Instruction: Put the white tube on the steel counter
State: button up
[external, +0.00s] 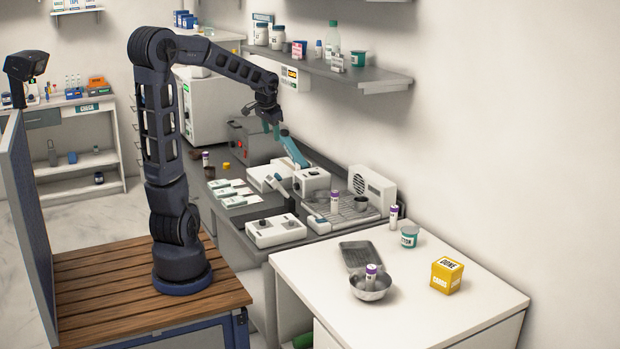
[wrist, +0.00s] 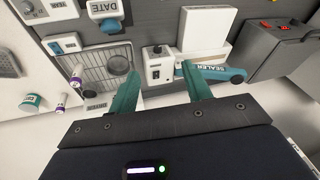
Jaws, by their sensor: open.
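Several white tubes with purple caps are in view, and I cannot tell which one the task means. One tube (external: 334,201) stands by the wire rack on the grey steel counter (external: 322,240); another (external: 206,158) is at the counter's far end. One tube (external: 393,216) stands on the white table by the wall, and one (external: 371,276) is in a metal bowl (external: 370,289). Two tubes show at left in the wrist view (wrist: 76,76). My gripper (external: 273,122) is raised over the counter. Its teal fingers (wrist: 160,85) are apart and empty.
The counter holds a white sealer (external: 312,183) with a raised teal arm, a wire rack (external: 355,212), a white box device (external: 275,231) and packets. The white table (external: 420,320) carries a metal tray, a green-labelled cup (external: 409,236) and a yellow box (external: 446,276). A shelf (external: 385,81) overhangs.

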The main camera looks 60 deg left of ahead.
jog(key=s+d+m+t+h, duration=0.2)
jog(key=s+d+h, duration=0.1)
jog(key=s+d, duration=1.6)
jog(key=d, duration=0.4)
jog(key=shift+s+d+r, duration=0.15)
jog(key=shift+s+r, duration=0.1)
